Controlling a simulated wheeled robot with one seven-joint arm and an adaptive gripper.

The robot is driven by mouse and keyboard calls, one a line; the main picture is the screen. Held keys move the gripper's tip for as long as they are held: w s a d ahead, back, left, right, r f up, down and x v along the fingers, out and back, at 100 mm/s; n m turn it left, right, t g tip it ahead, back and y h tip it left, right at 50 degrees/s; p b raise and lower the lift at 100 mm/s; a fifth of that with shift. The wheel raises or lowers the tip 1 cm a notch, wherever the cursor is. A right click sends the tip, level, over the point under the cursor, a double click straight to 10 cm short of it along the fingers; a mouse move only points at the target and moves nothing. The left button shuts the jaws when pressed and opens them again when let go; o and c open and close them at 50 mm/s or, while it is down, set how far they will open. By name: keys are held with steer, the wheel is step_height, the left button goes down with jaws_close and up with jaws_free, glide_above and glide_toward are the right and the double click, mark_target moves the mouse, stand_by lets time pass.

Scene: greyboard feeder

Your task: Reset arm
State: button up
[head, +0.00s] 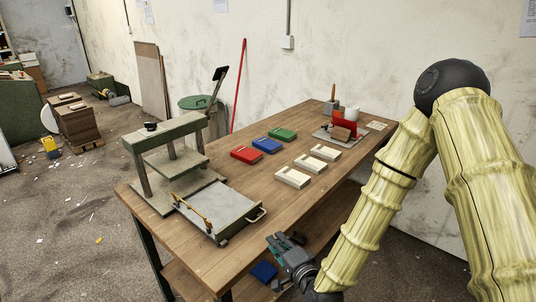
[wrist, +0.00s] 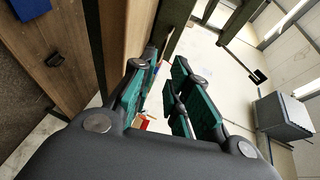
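My arm comes in from the right of the head view, with a pale yellow ribbed cover. My gripper (head: 283,247) hangs beside the front edge of the wooden workbench (head: 262,190), right of the grey plate of the press. In the wrist view my gripper (wrist: 164,75) shows two green-padded fingers with a gap between them. Nothing is held in the gap; floor and background show through it.
The bench holds a press (head: 165,150), a grey plate (head: 215,208), red (head: 246,155), blue (head: 267,145) and green (head: 283,134) trays, several cream trays (head: 293,177) and a red fixture (head: 344,125). A blue item (head: 264,271) lies on the lower shelf.

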steer(key=s+d+f+n+g+h, duration=0.2)
steer(key=s+d+f+n+g, duration=0.15)
steer(key=s+f, duration=0.45)
steer(key=s+d+f+n+g+h, duration=0.15)
steer(key=s+d+f+g, duration=0.35)
steer(key=f, duration=0.6)
steer(key=s+d+f+n+g+h, duration=0.1)
steer(key=s+d+f+n+g, duration=0.1)
steer(key=s, duration=0.5)
steer(key=s+d+f+n+g+h, duration=0.1)
steer(key=s+d+f+n, duration=0.1)
steer(key=s, duration=0.6)
steer(key=s+d+f+n+g+h, duration=0.1)
steer(key=s+d+f+n+g, duration=0.1)
steer(key=s+d+f, duration=0.2)
steer(key=s+d, duration=0.1)
steer(key=s, duration=0.2)
steer(key=shift+s+d+f+n+g, duration=0.2)
steer(key=shift+s+d+n+g, duration=0.1)
steer(key=shift+s+g, duration=0.1)
